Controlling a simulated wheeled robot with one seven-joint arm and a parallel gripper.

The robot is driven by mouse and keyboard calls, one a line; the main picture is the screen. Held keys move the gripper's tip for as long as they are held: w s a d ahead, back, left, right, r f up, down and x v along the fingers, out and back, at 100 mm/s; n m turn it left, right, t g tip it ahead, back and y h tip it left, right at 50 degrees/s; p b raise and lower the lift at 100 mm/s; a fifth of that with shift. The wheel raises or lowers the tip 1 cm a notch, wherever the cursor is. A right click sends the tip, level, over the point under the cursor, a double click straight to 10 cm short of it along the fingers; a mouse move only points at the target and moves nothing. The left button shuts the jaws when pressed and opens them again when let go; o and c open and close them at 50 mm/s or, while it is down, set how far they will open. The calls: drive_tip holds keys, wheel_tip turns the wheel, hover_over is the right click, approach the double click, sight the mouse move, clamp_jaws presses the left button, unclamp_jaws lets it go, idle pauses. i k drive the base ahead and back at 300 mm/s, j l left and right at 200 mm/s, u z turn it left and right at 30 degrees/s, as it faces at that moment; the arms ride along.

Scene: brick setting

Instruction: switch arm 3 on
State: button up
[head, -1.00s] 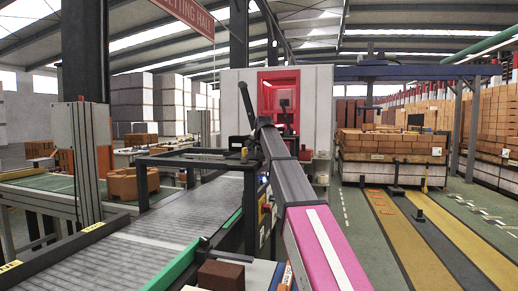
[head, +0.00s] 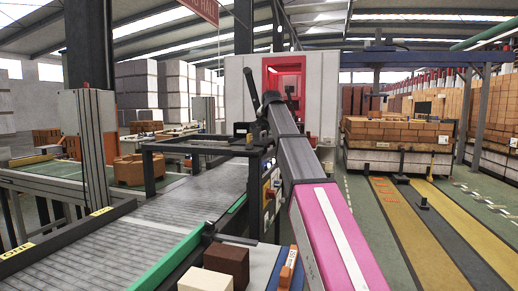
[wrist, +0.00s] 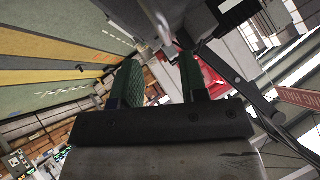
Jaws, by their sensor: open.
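My gripper (wrist: 161,78) is open, with its two green-padded fingers apart in the wrist view. A shiny grey metal rod or handle (wrist: 158,22) shows beyond and between the fingertips. I cannot tell whether it touches them. A long black lever-like bar (wrist: 236,76) runs past the right finger in the wrist view. In the head view a dark tilted bar (head: 249,84) stands just left of my arm's far end. My own arm hides the gripper there. No label for arm 3 is readable.
A control panel with yellow and red parts (head: 270,190) stands left of my arm. A roller conveyor (head: 150,220) with a black frame (head: 149,175) lies to the left. Brown and cream blocks (head: 226,260) sit in front. Brick stacks (head: 397,132) stand right, with open floor lanes before them.

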sight(271, 194)
drive_tip(key=k+l, duration=0.3)
drive_tip(key=k, duration=0.15)
drive_tip(key=k+l, duration=0.35)
drive_tip(key=k, duration=0.1)
